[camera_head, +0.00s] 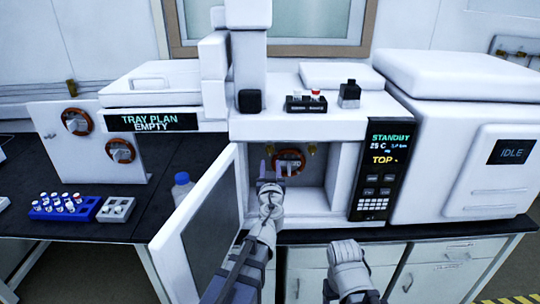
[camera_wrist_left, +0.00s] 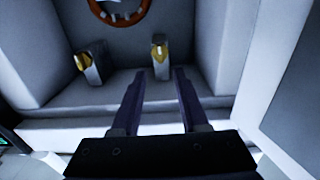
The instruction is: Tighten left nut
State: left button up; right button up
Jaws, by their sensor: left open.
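Two small brass nuts sit in the open bay of the middle instrument, above an orange-ringed port. The left nut (camera_head: 270,149) is at the bay's upper left; the other nut (camera_head: 312,148) is to its right. My left gripper (camera_head: 273,168) is in the bay, open and empty, just below the left nut. The left wrist view is turned over: there the left nut (camera_wrist_left: 160,50) lies just beyond and between the open fingertips, apart from them, and the other nut (camera_wrist_left: 82,62) is to the left. My right gripper (camera_head: 348,254) is low in front of the bench; its fingers are not clear.
The bay's open door (camera_head: 205,235) stands close to my left arm. A blue-capped bottle (camera_head: 182,188) is left of the door. A blue vial rack (camera_head: 65,207) sits on the left bench. A control panel (camera_head: 381,170) borders the bay on the right.

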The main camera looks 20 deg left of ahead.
aim_at(270, 152)
pick_arm(q)
jog(key=x, duration=0.7)
jog(key=shift+w+a+f, duration=0.1)
jog(key=shift+w, duration=0.25)
jog(key=shift+c, duration=0.3)
grip_shut()
